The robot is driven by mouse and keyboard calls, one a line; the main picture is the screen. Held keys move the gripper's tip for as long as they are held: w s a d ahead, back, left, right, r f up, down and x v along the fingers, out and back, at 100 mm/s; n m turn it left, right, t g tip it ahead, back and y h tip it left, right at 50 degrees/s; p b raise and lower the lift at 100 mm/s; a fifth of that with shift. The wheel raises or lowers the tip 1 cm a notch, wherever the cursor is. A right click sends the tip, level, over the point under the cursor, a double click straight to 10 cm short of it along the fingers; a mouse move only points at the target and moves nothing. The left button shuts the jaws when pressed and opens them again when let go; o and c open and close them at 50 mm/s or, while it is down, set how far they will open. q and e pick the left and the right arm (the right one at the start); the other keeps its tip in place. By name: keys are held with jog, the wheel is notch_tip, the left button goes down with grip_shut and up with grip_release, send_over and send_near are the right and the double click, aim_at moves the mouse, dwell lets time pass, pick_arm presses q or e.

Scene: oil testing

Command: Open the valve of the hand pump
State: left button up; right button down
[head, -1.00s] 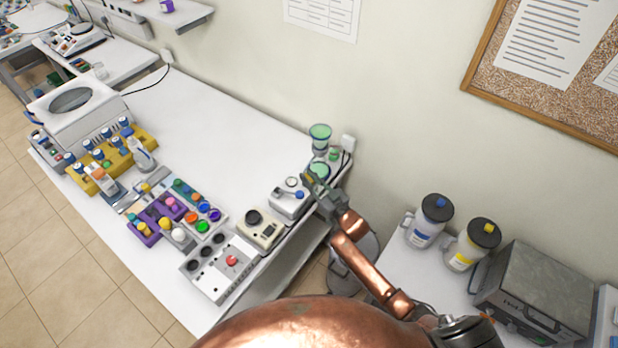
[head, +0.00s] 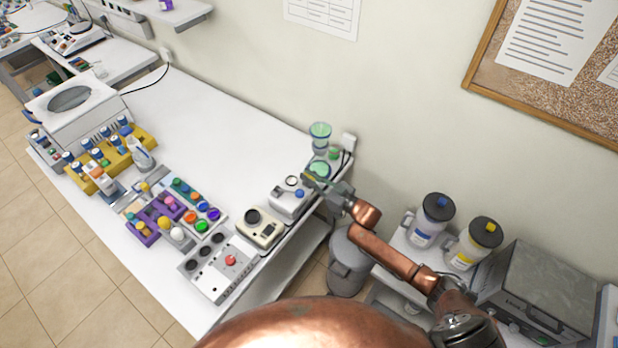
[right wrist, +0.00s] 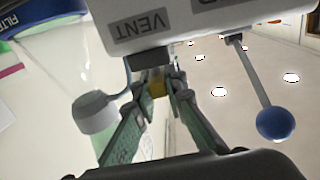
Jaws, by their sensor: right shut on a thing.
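The hand pump (head: 288,200) is a white box with a round gauge and a blue ball at the front right end of the long white table. In the right wrist view its body (right wrist: 180,22) carries a VENT label, and its lever ends in a blue ball (right wrist: 276,123). A small yellowish valve part (right wrist: 157,89) sits below the VENT label. My right gripper (head: 314,183) is beside the pump at the table's right edge. In the right wrist view its fingers (right wrist: 161,84) are shut on this valve part. My left gripper is not in view.
Green-topped filter vessels (head: 319,168) stand close behind the pump. A grey bin (head: 348,265) is below my right arm. The table's back middle is clear.

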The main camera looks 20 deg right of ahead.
jog(key=shift+n+g+y+b, duration=0.3)
jog(key=shift+n+g+y, duration=0.2)
jog(key=shift+y, duration=0.2)
jog(key=shift+r, duration=0.1)
jog(key=c, duration=2)
grip_release()
jog(key=shift+o, duration=0.2)
jog(key=v, duration=1.2)
